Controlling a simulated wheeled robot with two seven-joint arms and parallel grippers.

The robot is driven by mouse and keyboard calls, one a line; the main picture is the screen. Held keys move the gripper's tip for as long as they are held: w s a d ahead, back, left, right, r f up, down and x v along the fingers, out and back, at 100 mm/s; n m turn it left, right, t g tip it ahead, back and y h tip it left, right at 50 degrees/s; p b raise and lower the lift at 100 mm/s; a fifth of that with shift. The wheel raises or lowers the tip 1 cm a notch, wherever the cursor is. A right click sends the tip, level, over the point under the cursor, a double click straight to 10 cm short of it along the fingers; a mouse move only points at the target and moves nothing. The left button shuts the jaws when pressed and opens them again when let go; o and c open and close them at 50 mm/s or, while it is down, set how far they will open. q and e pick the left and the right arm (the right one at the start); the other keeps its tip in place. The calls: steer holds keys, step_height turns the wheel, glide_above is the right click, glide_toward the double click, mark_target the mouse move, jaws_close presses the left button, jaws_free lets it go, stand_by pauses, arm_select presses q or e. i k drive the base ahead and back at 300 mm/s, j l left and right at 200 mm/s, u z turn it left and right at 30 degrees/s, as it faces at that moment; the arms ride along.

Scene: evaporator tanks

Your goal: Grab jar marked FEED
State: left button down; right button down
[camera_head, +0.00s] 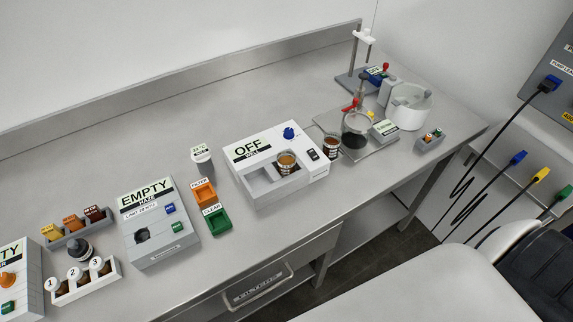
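I cannot read the word FEED on any jar. A small brown-filled jar (286,162) with a banded label stands in the recess of the white unit marked OFF WELL (248,190). A similar brown jar (331,147) with a dark and white label stands on the bench just right of that unit. A white-topped container (202,160) with a small label stands behind the orange tray. Neither of my grippers shows in this view.
The steel bench (110,150) is clear at the back left. A dark round flask (355,127) on a grey plate and a white pot (409,106) stand right. The EMPTY HAZE unit (150,232), orange tray (203,193) and green tray (217,221) stand left of the OFF unit.

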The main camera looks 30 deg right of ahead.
mark_target(285, 159)
steer(key=z, duration=0.55)
steer(key=k+j+z, duration=0.1)
steer(key=j+z, duration=0.15)
steer(key=z, duration=0.15)
steer(key=k+j+z, duration=0.15)
steer(key=z, duration=0.25)
steer(key=k+j+z, duration=0.15)
steer(key=z, duration=0.2)
steer(key=k+j+z, duration=0.15)
steer(key=z, duration=0.25)
